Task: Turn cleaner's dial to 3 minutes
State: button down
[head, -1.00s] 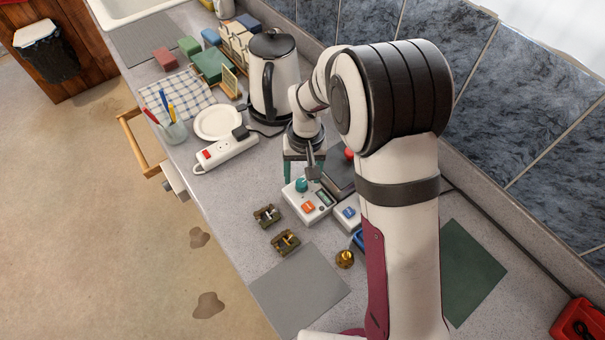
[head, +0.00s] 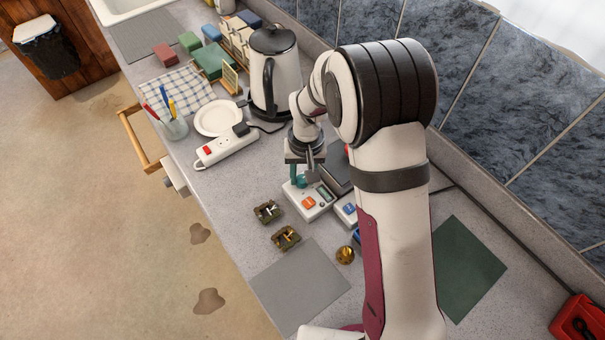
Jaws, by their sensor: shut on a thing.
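The cleaner looks to be the small white box (head: 319,208) on the grey counter, with an orange button, a small dark display and a teal dial (head: 301,183) on top. My gripper (head: 300,178) points down over the box's far left part, its teal fingers shut on the dial. The fingers and gripper body hide part of the dial, and its pointer and any minute marks are too small to read. The display is too small to read.
A second white box (head: 347,212) with a blue button stands close right of the cleaner. Two small brass-and-dark mechanisms (head: 286,238) and a brass knob (head: 345,254) lie nearer. A power strip (head: 228,149) and kettle (head: 275,75) stand beyond. The grey mat (head: 300,288) is bare.

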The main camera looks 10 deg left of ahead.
aim_at(303, 182)
jog(key=shift+m, duration=0.4)
jog(key=m, duration=0.4)
jog(key=shift+m, duration=0.4)
jog(key=m, duration=0.6)
jog(key=shift+a+t, duration=0.1)
jog(key=shift+t, duration=0.2)
jog(key=c, duration=0.5)
grip_release()
jog(key=shift+c, duration=0.2)
notch_tip(303, 182, up, 16)
jog(key=shift+s+d, duration=0.25)
jog(key=shift+s, duration=0.05)
